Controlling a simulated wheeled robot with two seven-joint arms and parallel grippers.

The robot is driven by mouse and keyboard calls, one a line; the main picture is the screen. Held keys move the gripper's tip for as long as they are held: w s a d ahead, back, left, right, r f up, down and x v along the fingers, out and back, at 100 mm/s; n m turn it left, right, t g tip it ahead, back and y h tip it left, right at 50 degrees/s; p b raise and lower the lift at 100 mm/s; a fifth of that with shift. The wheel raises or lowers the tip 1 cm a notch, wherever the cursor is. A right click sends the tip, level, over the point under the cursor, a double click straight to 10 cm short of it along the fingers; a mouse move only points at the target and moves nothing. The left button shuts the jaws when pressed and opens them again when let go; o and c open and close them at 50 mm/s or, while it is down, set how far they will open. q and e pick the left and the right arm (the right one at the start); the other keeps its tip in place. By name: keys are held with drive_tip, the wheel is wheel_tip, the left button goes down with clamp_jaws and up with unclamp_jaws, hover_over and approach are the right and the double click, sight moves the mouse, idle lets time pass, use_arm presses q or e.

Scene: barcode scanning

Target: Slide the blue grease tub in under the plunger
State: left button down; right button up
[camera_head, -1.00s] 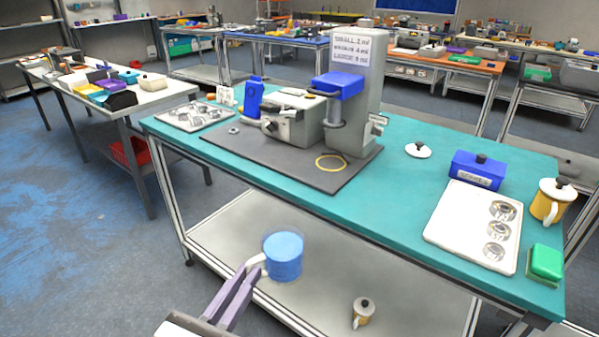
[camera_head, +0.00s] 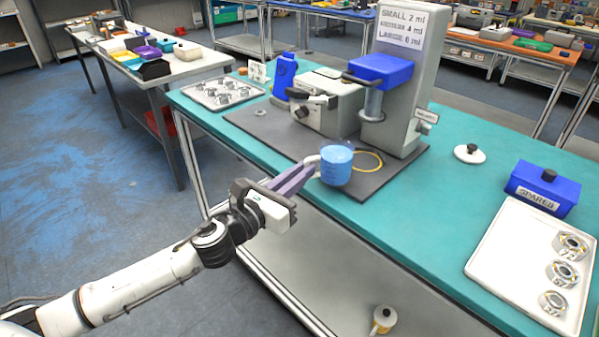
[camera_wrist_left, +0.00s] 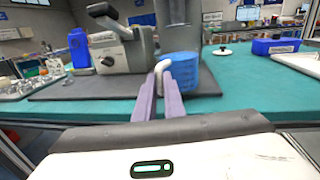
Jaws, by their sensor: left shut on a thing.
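The blue grease tub (camera_head: 337,167) is a round blue cup with a pale handle. My left gripper (camera_head: 311,166) is shut on that handle, and the tub is at the front edge of the dark mat, just in front of the yellow ring (camera_head: 367,160). I cannot tell whether the tub touches the mat. The plunger (camera_head: 373,103) hangs under the blue block of the grey dispenser (camera_head: 408,80), behind the ring. In the left wrist view the tub (camera_wrist_left: 183,73) stands upright beyond the purple fingers (camera_wrist_left: 160,92). My right gripper is not in view.
A grey machine with a lever (camera_head: 328,101) stands left of the plunger. A blue spares box (camera_head: 542,188), a white lid (camera_head: 469,153) and a white tray of rings (camera_head: 500,254) lie to the right on the teal table (camera_head: 425,205).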

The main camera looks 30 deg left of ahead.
sight(337, 155)
use_arm(q)
drive_tip(key=w, duration=0.1)
drive_tip(key=w+d, duration=0.1)
drive_tip(key=w, duration=0.1)
drive_tip(key=shift+w+d, duration=0.1)
drive_tip(key=shift+w, duration=0.05)
drive_tip(key=w, duration=0.1)
drive_tip(key=w+d, duration=0.1)
drive_tip(key=w, duration=0.1)
drive_tip(key=w+b, duration=0.1)
drive_tip(key=shift+w+d+f, duration=0.15)
drive_tip(key=shift+w+d, duration=0.2)
drive_tip(key=shift+d, duration=0.05)
drive_tip(key=shift+w+d+f+b, duration=0.15)
drive_tip(key=shift+w+d+b, duration=0.15)
drive_tip(key=shift+w, duration=0.45)
drive_tip(key=shift+w+d+f+b, duration=0.15)
drive_tip(key=shift+w+d, duration=0.1)
drive_tip(key=shift+w, duration=0.5)
drive_tip(key=shift+p, duration=0.35)
drive_tip(key=c, duration=1.8)
unclamp_jaws()
drive_tip(key=shift+f, duration=0.1)
drive_tip(key=shift+o, duration=0.2)
drive_tip(key=shift+f, duration=0.1)
